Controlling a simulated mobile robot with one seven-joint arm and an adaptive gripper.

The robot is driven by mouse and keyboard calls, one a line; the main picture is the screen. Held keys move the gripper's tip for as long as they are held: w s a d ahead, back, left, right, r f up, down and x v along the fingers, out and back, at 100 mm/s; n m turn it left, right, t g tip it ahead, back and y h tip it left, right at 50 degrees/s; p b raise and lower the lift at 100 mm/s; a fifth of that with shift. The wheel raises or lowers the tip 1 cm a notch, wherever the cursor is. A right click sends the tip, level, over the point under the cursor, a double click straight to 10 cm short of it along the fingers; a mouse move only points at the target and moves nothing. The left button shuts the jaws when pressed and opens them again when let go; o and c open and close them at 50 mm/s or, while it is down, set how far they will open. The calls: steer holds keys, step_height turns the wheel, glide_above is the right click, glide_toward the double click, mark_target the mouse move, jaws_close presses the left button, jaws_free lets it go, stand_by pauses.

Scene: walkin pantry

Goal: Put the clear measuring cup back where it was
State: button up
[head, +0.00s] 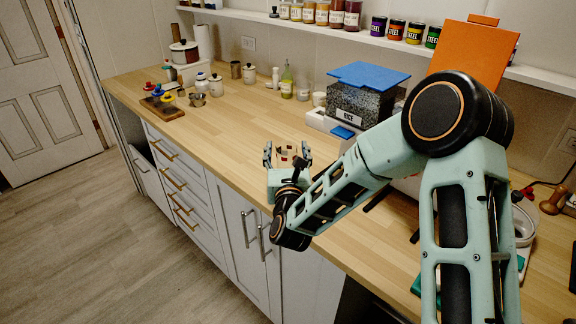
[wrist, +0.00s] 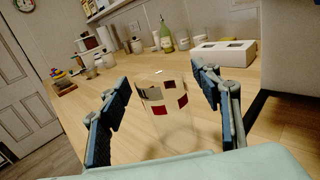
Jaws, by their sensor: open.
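The clear measuring cup (wrist: 174,131), see-through with red and grey square patches, stands upright on the wooden counter in the wrist view. My gripper (wrist: 163,90) is open, with one blue finger on each side of the cup. A gap shows between the left finger and the cup; whether the right finger touches it I cannot tell. In the head view my gripper (head: 287,153) is over the front part of the counter, and the cup shows only as small red and dark patches between the fingers.
A rice container (head: 361,106) with a blue lid stands behind my gripper, beside a white divided box (wrist: 222,53). Jars and a green bottle (wrist: 167,36) line the wall. A wooden board (head: 161,109) lies far left. The counter (head: 228,130) left of my gripper is clear.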

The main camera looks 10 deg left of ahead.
steer(key=b+v, duration=0.1)
steer(key=v, duration=0.9)
steer(key=shift+s, duration=0.3)
steer(key=shift+w+d, duration=0.1)
